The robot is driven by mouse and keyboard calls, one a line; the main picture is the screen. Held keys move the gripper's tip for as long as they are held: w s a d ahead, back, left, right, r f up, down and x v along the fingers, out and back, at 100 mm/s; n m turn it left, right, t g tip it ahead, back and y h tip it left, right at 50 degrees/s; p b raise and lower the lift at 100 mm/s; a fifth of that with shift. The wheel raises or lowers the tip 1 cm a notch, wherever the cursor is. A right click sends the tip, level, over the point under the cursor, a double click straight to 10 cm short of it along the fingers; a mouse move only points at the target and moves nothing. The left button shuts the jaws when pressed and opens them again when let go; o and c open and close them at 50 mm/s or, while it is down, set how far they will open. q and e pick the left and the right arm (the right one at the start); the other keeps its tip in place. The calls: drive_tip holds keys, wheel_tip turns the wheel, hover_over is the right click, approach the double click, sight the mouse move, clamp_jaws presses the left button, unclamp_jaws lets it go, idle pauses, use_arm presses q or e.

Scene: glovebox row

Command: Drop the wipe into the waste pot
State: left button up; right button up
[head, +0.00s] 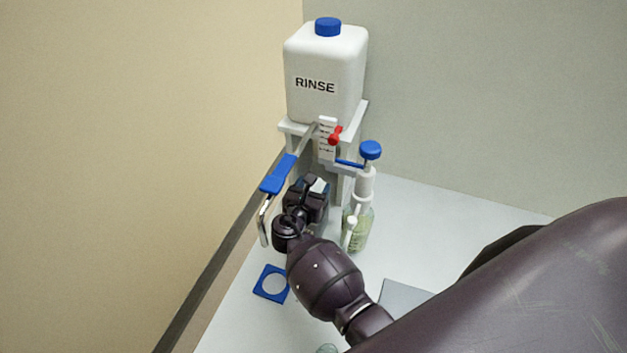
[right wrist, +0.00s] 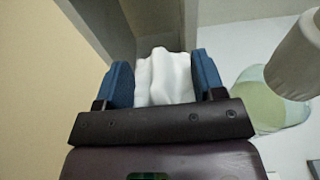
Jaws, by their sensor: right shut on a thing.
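My right gripper (head: 314,184) is at the far end of the bench, in front of the rinse stand and left of the pump bottle. In the right wrist view its two blue fingers (right wrist: 165,80) are shut on a crumpled white wipe (right wrist: 165,78), which sticks up between them. In the head view the wipe is mostly hidden by the gripper. I cannot make out a waste pot for certain in either view. My left gripper is not in view.
A white RINSE tank (head: 325,75) stands on a stand with a blue-handled lever (head: 279,174) and a red tap (head: 336,135). A pump bottle (head: 358,225) of greenish liquid is close right of my gripper. A blue square ring (head: 262,292) lies on the bench; the right back is clear.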

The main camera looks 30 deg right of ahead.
use_arm(q)
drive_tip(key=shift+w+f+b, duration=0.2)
drive_tip(key=shift+b, duration=0.1)
use_arm(e)
drive_tip(key=shift+f, duration=0.85)
drive_tip(key=o, duration=1)
drive_tip(key=shift+c, duration=0.2)
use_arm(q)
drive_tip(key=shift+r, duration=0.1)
